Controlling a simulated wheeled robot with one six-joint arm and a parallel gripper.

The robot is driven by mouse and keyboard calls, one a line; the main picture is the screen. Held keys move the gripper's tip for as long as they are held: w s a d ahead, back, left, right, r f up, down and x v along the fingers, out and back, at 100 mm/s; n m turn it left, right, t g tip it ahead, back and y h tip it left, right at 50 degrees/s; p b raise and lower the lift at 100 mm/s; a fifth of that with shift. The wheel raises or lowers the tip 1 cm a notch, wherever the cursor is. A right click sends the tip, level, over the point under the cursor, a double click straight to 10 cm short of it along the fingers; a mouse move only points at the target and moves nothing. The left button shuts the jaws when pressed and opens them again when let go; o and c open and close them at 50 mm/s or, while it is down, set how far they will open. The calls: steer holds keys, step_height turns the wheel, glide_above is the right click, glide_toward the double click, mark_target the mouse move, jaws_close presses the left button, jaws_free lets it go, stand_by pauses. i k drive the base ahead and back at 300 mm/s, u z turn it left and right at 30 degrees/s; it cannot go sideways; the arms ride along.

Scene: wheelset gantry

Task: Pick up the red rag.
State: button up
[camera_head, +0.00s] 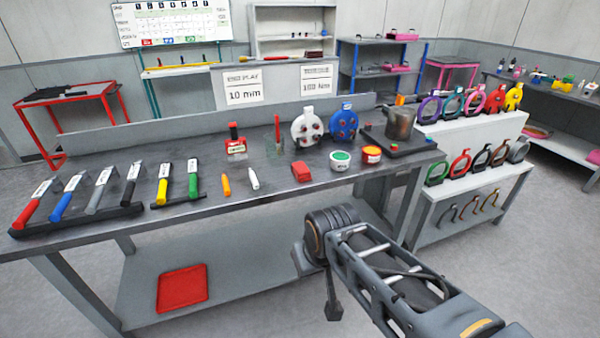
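A flat red square piece (182,289) lies on the grey lower shelf under the workbench, at the lower left. A small red block-like piece (301,171) lies on the bench top near its front edge. I cannot tell for sure which of the two is the rag. My arm reaches in from the lower right, in front of the bench. A dark part at its end, perhaps my gripper (333,306), points down, right of the lower shelf and apart from both red pieces. Its fingers are not clear, and I see nothing held.
The bench top (120,165) holds a rack of coloured-handled tools (90,215), two tins (340,160), a dark pot (398,123) and round gauges. A white stepped stand (475,150) with coloured rings is at right. The lower shelf is mostly bare, and grey floor is free in front.

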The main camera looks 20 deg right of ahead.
mark_target(301, 171)
steer(key=z, duration=0.15)
steer(key=i, duration=0.5)
steer(key=u, duration=0.2)
